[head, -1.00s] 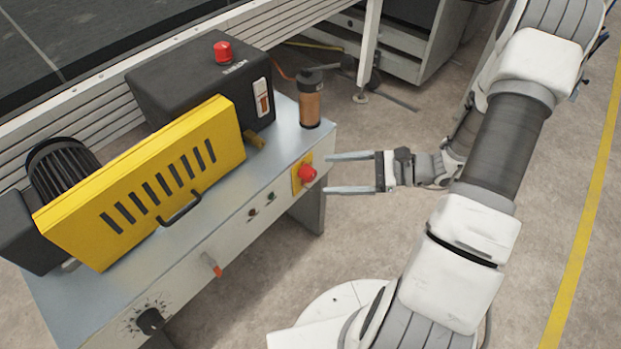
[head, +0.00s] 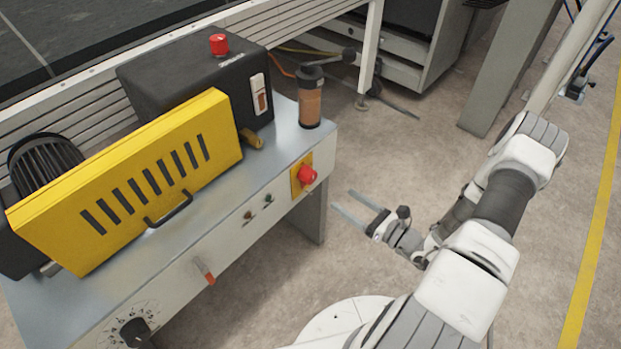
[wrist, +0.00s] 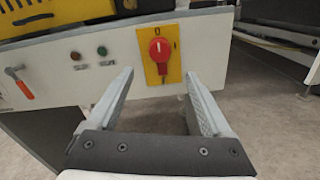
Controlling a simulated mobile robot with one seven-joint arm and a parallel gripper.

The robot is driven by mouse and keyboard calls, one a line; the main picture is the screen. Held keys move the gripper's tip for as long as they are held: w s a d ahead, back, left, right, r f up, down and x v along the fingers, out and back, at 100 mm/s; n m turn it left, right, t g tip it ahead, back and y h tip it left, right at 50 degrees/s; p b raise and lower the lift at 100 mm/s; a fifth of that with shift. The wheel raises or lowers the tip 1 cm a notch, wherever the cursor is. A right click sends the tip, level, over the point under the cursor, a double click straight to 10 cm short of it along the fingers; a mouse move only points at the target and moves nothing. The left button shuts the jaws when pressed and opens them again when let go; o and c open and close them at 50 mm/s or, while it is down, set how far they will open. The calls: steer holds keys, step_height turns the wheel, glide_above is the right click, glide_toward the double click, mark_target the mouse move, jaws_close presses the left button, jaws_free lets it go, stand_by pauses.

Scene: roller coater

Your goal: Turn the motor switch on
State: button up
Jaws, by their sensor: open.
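The motor switch is a red rotary knob (head: 307,176) on a yellow plate (head: 297,183), on the front panel of the machine near its right end. In the wrist view the red knob (wrist: 159,48) sits ahead of and above the gap between my fingers, with its white pointer line upright toward the "0" mark. My gripper (head: 350,205) is open and empty. It stands to the right of and apart from the knob, fingers pointing at the panel. It also shows in the wrist view (wrist: 160,88), with nothing between the fingers.
Left of the switch are a green button (head: 268,198), a dark red button (head: 248,215), an orange-tipped lever (head: 209,277) and a black dial (head: 134,331). A yellow guard (head: 130,180) and a brown bottle (head: 311,98) stand on top.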

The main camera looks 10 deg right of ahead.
mark_target(313, 179)
steer(key=b+x, duration=0.2)
steer(key=x, duration=1.1)
steer(key=shift+w+a, duration=0.1)
steer(key=shift+w, duration=0.05)
jaws_close()
